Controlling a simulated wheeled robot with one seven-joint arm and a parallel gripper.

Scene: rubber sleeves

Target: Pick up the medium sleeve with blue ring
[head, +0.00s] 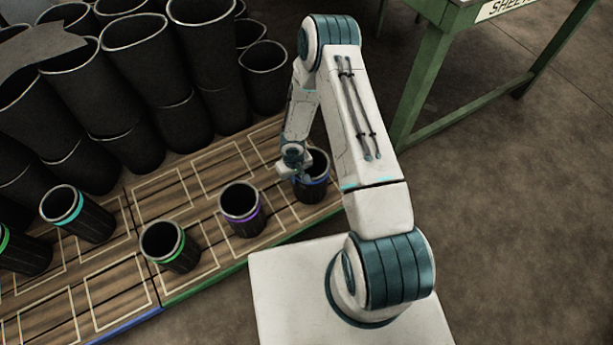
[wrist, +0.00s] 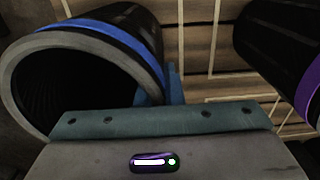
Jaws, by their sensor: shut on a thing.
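The black sleeve with a blue ring (head: 313,191) stands upright on the wooden pallet, near its right end in the head view. My gripper (head: 303,172) is at its upper rim and shut on the sleeve. In the wrist view the sleeve (wrist: 128,22) fills the upper left, with its open mouth and blue band showing. One teal finger (wrist: 173,85) lies against its outer side; the other finger is hidden. I cannot tell whether the sleeve's base is clear of the pallet.
A purple-ringed sleeve (head: 241,210) stands to the left and also shows in the wrist view (wrist: 290,50). Green-ringed (head: 171,248) and teal-ringed (head: 78,213) sleeves stand farther left. Tall stacked black sleeves (head: 185,100) crowd behind. A green table (head: 425,75) stands at the upper right.

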